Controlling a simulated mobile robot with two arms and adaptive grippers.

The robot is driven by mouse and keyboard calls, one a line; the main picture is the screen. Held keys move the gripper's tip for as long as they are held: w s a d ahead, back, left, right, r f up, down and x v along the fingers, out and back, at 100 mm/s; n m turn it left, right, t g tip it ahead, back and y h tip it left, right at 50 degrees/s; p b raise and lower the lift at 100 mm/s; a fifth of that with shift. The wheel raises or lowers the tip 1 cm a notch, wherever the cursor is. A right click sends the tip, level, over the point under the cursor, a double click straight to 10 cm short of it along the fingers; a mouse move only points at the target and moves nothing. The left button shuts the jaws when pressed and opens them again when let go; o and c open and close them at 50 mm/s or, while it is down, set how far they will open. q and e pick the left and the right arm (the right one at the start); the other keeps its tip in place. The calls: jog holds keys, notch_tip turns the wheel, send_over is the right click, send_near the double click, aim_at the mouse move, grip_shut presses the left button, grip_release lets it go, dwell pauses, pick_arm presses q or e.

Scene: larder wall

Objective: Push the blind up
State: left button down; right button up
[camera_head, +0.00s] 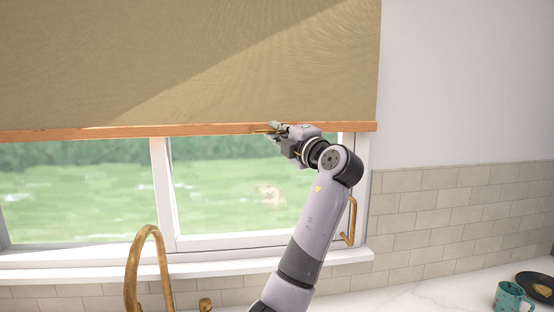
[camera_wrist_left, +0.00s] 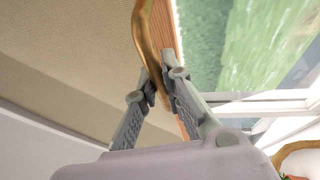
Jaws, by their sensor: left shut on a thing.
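The tan blind (camera_head: 190,60) covers the upper part of the window in the head view. Its wooden bottom bar (camera_head: 120,131) has a brass handle (camera_head: 262,131) on it. My left gripper (camera_head: 274,128) is at the bar, right of its middle. In the left wrist view my left gripper (camera_wrist_left: 160,88) is shut on the brass handle (camera_wrist_left: 144,40), with a finger on each side of it. The blind (camera_wrist_left: 70,60) and its wooden bar (camera_wrist_left: 174,40) also show there. The fingertips are partly hidden in the head view. My right gripper is not in view.
The window (camera_head: 90,190) shows grass below the blind. A brass window handle (camera_head: 350,222) is right of my arm. A brass faucet (camera_head: 134,270) stands in front of the sill. A teal mug (camera_head: 508,297) and dark plate (camera_head: 536,284) sit at lower right.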

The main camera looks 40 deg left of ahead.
pick_arm(q)
notch_tip(320, 180, up, 15)
jog(key=p, duration=0.4)
jog(key=c, duration=1.7)
grip_release()
jog(key=shift+f, duration=0.1)
jog(key=shift+d, duration=0.1)
jog(key=v, duration=1.2)
jog(key=shift+w, duration=0.1)
